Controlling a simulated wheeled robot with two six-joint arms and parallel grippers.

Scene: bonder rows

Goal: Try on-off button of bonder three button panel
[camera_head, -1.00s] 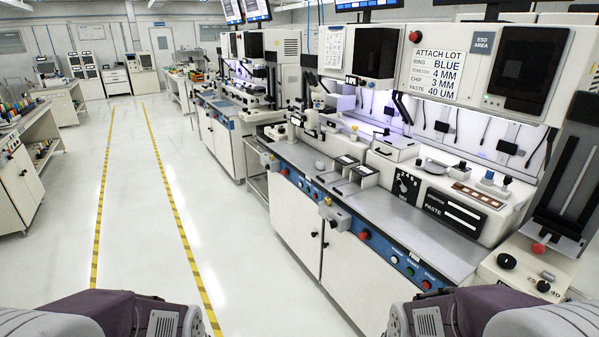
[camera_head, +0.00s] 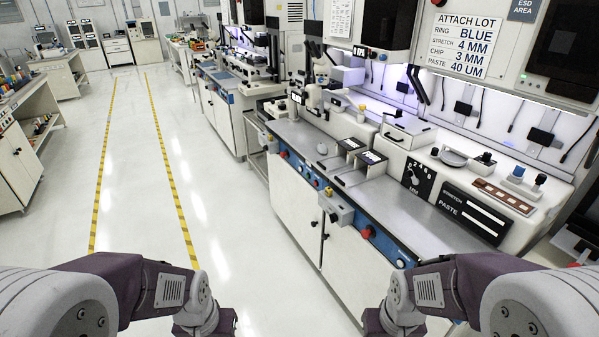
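The bonder bench has a blue front strip (camera_head: 385,245) below its grey worktop. A red button (camera_head: 367,232) sits on this strip, and a small light-coloured button (camera_head: 400,263) is farther right, near my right arm. The strip's right end is hidden behind my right arm, so I cannot see a full row of three buttons there. Another red button (camera_head: 284,154) is farther back on the blue front. Both my arms show at the bottom of the view, but neither gripper is in view.
A grey box (camera_head: 338,208) juts from the bench front. A dial plate (camera_head: 418,178) and a black STRETCH/PASTE panel (camera_head: 473,213) are on the machine. The open floor (camera_head: 150,270) with yellow-striped lines lies left of the bench.

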